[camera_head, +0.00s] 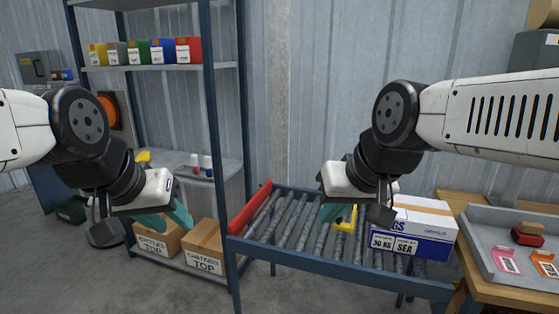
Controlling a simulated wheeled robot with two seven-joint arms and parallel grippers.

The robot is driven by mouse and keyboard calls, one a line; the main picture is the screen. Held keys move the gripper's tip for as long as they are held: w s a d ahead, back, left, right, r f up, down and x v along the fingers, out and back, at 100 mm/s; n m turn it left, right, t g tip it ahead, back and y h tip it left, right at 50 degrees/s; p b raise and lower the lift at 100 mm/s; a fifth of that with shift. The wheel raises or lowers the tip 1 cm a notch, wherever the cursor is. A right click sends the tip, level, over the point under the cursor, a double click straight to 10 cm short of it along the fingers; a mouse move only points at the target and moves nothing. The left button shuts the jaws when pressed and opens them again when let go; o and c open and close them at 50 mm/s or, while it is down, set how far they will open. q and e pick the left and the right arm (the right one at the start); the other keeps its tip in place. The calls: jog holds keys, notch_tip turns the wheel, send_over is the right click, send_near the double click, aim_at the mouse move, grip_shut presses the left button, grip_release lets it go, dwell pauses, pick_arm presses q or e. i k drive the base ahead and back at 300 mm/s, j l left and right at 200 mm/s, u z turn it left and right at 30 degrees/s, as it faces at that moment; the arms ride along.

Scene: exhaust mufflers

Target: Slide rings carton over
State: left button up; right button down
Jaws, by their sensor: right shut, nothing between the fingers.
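The rings carton (412,240) is a white and blue box with a partly hidden name ending in "GS" and labels "30 KG" and "SEA". It rests on the right part of the roller conveyor (290,222). My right gripper (332,213) is shut and empty, above the rollers just left of the carton. My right wrist hides part of the carton's left end. My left gripper (172,222) has teal fingers that look spread and empty. It hangs in front of the lower shelf, left of the conveyor.
A red end plate (249,207) closes the conveyor's left end; rollers between it and my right gripper are clear. A yellow piece (347,218) shows beside that gripper. Brown cartons (205,246) sit on the low shelf. A grey tray (488,259) stands on the right bench.

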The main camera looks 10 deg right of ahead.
aim_at(426, 229)
jog(key=z, duration=1.35)
jog(key=i+l+u, duration=0.25)
jog(key=i+l, duration=0.35)
jog(key=i+l+u, duration=0.25)
jog(key=i+l, duration=0.4)
jog(key=l, duration=0.1)
